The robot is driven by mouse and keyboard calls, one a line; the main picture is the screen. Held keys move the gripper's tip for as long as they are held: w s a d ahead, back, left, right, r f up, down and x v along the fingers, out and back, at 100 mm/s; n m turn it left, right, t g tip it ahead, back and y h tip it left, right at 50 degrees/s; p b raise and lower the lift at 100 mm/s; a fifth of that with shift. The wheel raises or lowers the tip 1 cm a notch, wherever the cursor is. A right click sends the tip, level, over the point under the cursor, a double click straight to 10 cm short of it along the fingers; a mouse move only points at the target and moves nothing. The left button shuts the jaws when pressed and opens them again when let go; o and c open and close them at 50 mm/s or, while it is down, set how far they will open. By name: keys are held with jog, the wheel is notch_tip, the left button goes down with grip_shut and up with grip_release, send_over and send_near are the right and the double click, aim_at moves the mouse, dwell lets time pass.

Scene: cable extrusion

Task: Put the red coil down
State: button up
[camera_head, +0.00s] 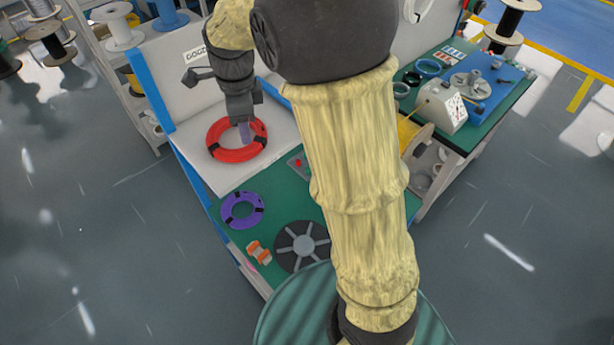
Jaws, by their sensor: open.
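The red coil (234,155) lies flat on a white surface (279,133) at the left end of the workbench, with dark bands on its ring. My gripper (245,133) points down over the coil's far right part, its fingertips at or just above the ring and its opening. It is open. The view does not show clearly whether the fingers still touch the coil. My dark wrist hides a little of the area behind it.
A purple coil (230,218), an orange-and-white item (258,252) and a dark spoked reel (290,258) lie on the green bench top (268,194). An upright white panel (172,70) with a sign stands behind the coil. A second green bench (478,125) carries a white machine (440,108).

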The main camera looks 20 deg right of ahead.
jog(key=s+d+f+n+t, duration=0.1)
jog(key=s+d+f+n, duration=0.2)
jog(key=s+n, duration=0.4)
jog(key=s+d+f+n, duration=0.4)
jog(key=s+d+n, duration=0.2)
jog(key=n, duration=0.6)
jog(key=shift+s+d+t, duration=0.15)
jog(key=shift+s+t, duration=0.25)
jog(key=shift+s, duration=0.2)
